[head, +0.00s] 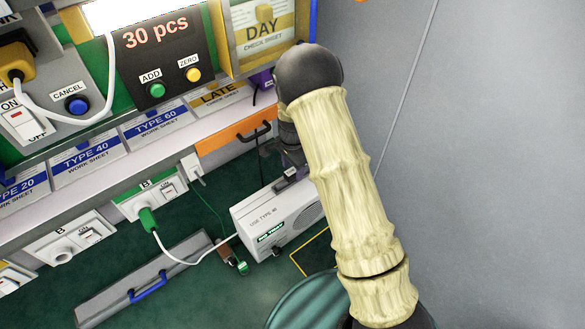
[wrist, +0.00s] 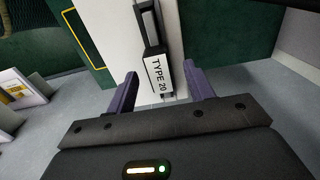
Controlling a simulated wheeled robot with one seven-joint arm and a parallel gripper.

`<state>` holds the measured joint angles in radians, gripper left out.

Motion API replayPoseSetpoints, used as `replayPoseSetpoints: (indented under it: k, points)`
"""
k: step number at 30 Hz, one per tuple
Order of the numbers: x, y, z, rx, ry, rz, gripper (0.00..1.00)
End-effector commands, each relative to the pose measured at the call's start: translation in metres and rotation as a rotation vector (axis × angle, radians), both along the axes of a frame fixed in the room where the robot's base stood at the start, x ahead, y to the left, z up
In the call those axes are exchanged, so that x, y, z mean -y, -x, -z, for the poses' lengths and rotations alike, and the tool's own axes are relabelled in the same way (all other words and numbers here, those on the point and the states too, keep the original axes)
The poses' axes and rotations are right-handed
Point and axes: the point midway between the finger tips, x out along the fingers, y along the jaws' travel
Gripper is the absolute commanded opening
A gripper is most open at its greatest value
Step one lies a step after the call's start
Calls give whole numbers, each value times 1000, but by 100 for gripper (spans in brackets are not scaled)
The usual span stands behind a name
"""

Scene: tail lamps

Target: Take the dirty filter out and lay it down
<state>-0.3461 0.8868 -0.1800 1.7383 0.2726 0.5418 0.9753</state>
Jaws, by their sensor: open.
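In the wrist view, a dark filter (wrist: 151,38) with a grey bar and a white "TYPE 20" label sits in the top of a white housing (wrist: 120,35). My gripper (wrist: 160,70) is open, its two purple fingers on either side of the labelled end, with gaps visible. I cannot tell how dirty the filter is. In the head view the white unit (head: 262,218), marked "USE TYPE 40", stands on the green surface. My arm and gripper are at its top right and hide most of the filter.
A white cable runs from the unit to a green plug (head: 148,220) in the wall socket. A grey panel with a blue handle (head: 148,287) lies to the left. A teal ribbed round thing (head: 300,300) is at the bottom. An orange drawer (head: 235,132) is above.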

Motion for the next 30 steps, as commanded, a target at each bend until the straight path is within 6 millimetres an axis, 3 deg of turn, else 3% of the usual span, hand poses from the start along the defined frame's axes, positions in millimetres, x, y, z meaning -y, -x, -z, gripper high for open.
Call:
replayPoseSetpoints:
  k: [6,14,17,22,23,24,27,30]
  points:
    - [0,0,19,1,-1,-1,53]
    - [0,0,21,1,-1,-1,53]
    - [0,0,21,1,-1,-1,39]
    - [0,0,21,1,-1,-1,6]
    - [0,0,21,1,-1,-1,4]
    - [0,0,21,1,-1,-1,21]
    - [0,0,21,1,-1,-1,1]
    - [0,0,19,2,-1,-1,0]
